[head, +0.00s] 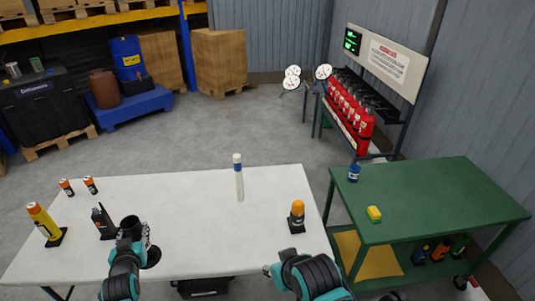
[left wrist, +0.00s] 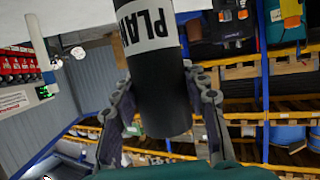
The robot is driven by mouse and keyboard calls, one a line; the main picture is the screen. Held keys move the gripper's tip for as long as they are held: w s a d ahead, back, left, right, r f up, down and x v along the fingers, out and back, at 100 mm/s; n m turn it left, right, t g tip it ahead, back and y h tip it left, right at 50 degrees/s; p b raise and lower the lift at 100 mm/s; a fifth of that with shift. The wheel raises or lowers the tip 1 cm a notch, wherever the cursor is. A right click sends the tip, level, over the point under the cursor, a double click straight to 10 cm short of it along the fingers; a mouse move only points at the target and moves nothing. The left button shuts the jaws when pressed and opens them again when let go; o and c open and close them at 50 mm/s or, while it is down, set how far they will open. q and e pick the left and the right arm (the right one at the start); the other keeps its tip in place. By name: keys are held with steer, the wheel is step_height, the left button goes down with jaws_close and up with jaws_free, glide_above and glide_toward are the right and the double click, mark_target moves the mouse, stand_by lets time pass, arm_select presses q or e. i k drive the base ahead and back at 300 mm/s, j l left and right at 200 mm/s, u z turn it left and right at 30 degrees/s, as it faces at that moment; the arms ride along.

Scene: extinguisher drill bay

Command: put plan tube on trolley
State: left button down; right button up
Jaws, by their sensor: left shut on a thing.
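The plan tube (left wrist: 158,80) is a black cylinder with a white label reading "PLAN". My left gripper (left wrist: 165,112) is shut on it, with a finger on each side. In the head view the dark end of the tube (head: 130,223) shows at my left gripper (head: 137,240), over the front left of the white table; how far it is above the top I cannot tell. The green trolley (head: 450,195) stands to the right of the table. My right gripper (head: 270,269) is low at the table's front edge, and its fingers are too unclear to read.
On the white table (head: 190,215) stand a radio (head: 103,222), a yellow torch (head: 44,222), two small orange-topped cylinders, a white blue-banded tube (head: 238,178) and an orange beacon (head: 297,214). The trolley top holds a blue jar (head: 354,172) and a yellow sponge (head: 374,214), with free room right.

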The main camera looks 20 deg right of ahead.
mark_target(445, 192)
steer(key=l+z, duration=0.15)
steer(key=l, duration=0.35)
steer(key=l+z, duration=0.1)
steer(key=l, duration=0.4)
steer(key=l+z, duration=0.15)
steer(key=l, duration=0.4)
steer(key=l+z, duration=0.1)
steer(key=l, duration=0.4)
steer(key=l+z, duration=0.15)
steer(key=l, duration=0.35)
steer(key=i+l+z, duration=0.1)
steer(key=l, duration=0.4)
steer(key=i+l+z, duration=0.15)
steer(key=l, duration=0.3)
steer(key=i+l+z, duration=0.15)
steer(key=l, duration=0.8)
steer(key=i, duration=0.05)
